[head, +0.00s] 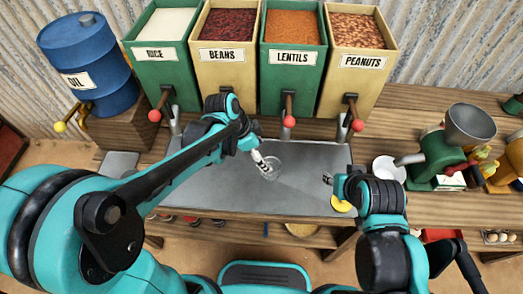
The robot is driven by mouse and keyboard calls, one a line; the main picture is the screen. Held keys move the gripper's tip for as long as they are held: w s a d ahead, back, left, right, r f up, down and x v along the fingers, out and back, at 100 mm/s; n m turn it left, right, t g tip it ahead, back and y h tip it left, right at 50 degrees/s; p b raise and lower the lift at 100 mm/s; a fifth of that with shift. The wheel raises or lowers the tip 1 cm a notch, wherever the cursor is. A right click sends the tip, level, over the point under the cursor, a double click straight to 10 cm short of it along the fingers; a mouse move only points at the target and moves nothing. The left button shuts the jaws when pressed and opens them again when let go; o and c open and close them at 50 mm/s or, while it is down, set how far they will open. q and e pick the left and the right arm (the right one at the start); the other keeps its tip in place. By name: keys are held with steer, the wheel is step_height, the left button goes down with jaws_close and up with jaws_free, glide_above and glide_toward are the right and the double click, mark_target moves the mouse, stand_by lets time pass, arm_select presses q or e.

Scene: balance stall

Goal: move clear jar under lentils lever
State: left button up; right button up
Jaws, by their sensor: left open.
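The clear jar (273,170) stands on the grey metal counter sheet (220,190), in front of and slightly left of the lentils lever (289,122), which has a red knob. The lever hangs from the green lentils bin (291,85). My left gripper (263,164) is open at the jar's left side; whether it touches the glass I cannot tell. My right gripper (327,179) is over the right part of the metal sheet, away from the jar. Its fingers are too small to read.
Rice (155,50), beans (225,73) and peanuts (358,85) bins flank the lentils bin. The red levers of rice and peanuts project forward. A blue oil drum (85,60) stands left. A white plate (388,168) and green grinder (438,160) stand right.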

mark_target(270, 162)
arm_select(q)
steer(key=b+x, duration=0.3)
steer(key=x, duration=0.4)
steer(key=shift+w+d+f, duration=0.1)
steer(key=shift+w+f, duration=0.05)
steer(key=shift+f, duration=0.25)
steer(key=c, duration=1.4)
